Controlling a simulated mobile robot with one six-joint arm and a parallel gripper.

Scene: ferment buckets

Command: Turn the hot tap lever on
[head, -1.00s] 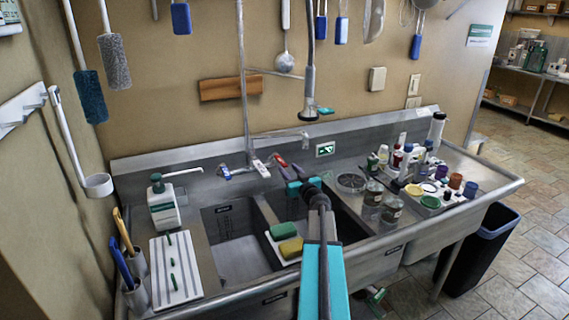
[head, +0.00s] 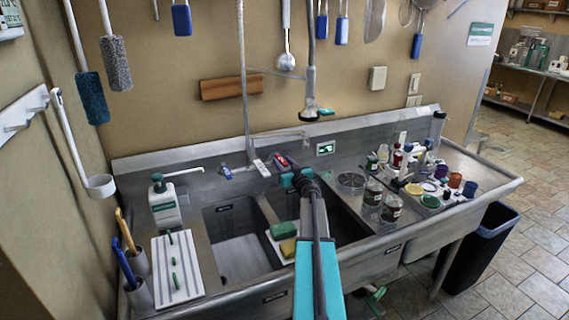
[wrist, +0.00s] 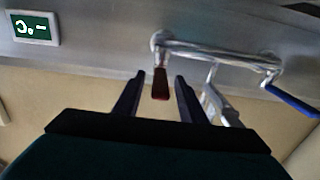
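The red hot tap lever (head: 281,161) is on the sink's back ledge, right of the blue lever (head: 227,172). In the wrist view, the red lever (wrist: 160,84) points down the picture between the fingers of my gripper (wrist: 153,78). The fingers are apart, with gaps on both sides of the lever. The blue lever (wrist: 292,100) is off to the right there. In the head view, my gripper (head: 286,176) is right at the red lever, and its fingertips are hard to make out.
A soap bottle (head: 165,203) is to the left. Jars (head: 372,195) and several bottles crowd the right drainboard. Sponges (head: 284,230) sit on the basin divider.

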